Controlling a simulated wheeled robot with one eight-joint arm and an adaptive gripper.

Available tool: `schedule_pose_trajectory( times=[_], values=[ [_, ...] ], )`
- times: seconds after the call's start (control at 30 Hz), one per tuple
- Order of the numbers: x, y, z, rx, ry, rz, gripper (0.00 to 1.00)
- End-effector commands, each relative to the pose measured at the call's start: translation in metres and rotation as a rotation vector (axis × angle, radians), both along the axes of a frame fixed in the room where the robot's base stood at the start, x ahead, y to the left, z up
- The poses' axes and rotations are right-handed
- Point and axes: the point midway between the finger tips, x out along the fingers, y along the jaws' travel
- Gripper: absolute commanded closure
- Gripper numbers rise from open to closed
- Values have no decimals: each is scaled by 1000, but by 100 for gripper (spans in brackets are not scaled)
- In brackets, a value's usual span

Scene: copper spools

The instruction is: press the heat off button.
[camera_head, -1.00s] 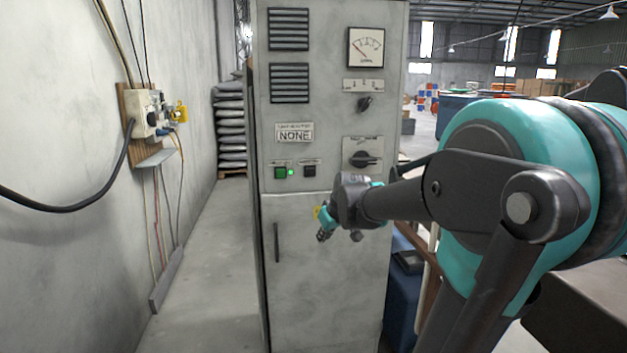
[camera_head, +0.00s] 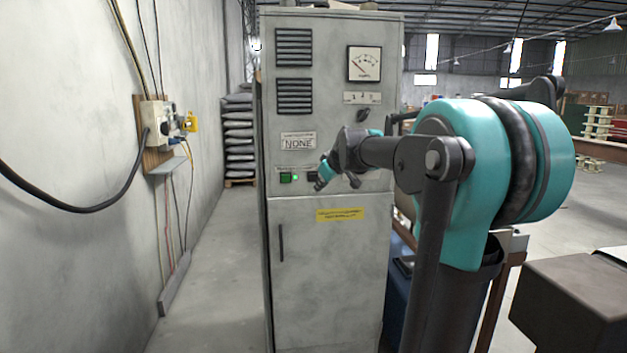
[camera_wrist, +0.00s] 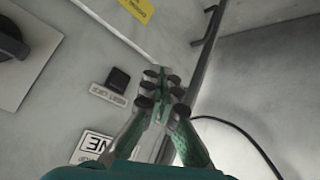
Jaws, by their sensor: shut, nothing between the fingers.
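The heat off button is a small black square on the grey cabinet's front (camera_head: 340,260). In the wrist view the black button (camera_wrist: 118,79) shows whole, beside a small label (camera_wrist: 108,98) that seems to read HEAT OFF. In the head view my gripper partly hides the black button (camera_head: 311,175). A lit green button (camera_head: 286,177) sits to its left. My gripper (camera_head: 321,184) is shut and empty in front of the button row. In the wrist view the closed fingertips (camera_wrist: 160,88) are to the right of the black button. I cannot tell whether they touch the panel.
A NONE sign (camera_head: 298,142) is above the buttons, with a gauge (camera_head: 364,64) and a knob (camera_head: 363,115) at upper right. A yellow label (camera_head: 340,215) and a door handle (camera_head: 281,243) are below. A wall box with cables (camera_head: 158,122) is at left. The aisle floor is clear.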

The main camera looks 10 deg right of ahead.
Motion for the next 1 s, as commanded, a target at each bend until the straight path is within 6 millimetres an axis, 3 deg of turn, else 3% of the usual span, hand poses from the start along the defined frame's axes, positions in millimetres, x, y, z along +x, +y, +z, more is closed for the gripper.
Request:
schedule_pose_trajectory(
  times=[0.6,1.0],
  values=[
    [70,0,0,-1,1,0,100],
    [86,0,0,-1,1,0,100]
  ],
)
